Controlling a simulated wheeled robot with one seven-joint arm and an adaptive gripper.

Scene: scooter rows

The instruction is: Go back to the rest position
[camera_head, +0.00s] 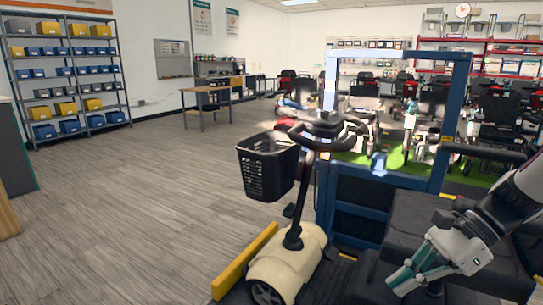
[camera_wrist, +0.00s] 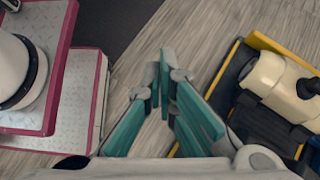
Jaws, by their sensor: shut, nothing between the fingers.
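My gripper (camera_head: 400,279) is at the lower right of the head view, with teal fingers pointing down and to the left. In the wrist view my gripper (camera_wrist: 162,80) has its fingertips together, with nothing between them and bare floor beyond. A cream scooter (camera_head: 287,262) with a black basket (camera_head: 268,166) stands to the left of my gripper in the head view. Its cream body (camera_wrist: 277,85) shows at the right of the wrist view, apart from my fingers. No marker for a rest position is visible.
A blue frame (camera_head: 323,205) stands behind the scooter. A yellow rail (camera_head: 245,262) runs along its left side. Shelves with bins (camera_head: 67,77) stand far left, a wooden table (camera_head: 206,90) at the back. Several scooters are parked at right. The left floor (camera_head: 130,210) is free.

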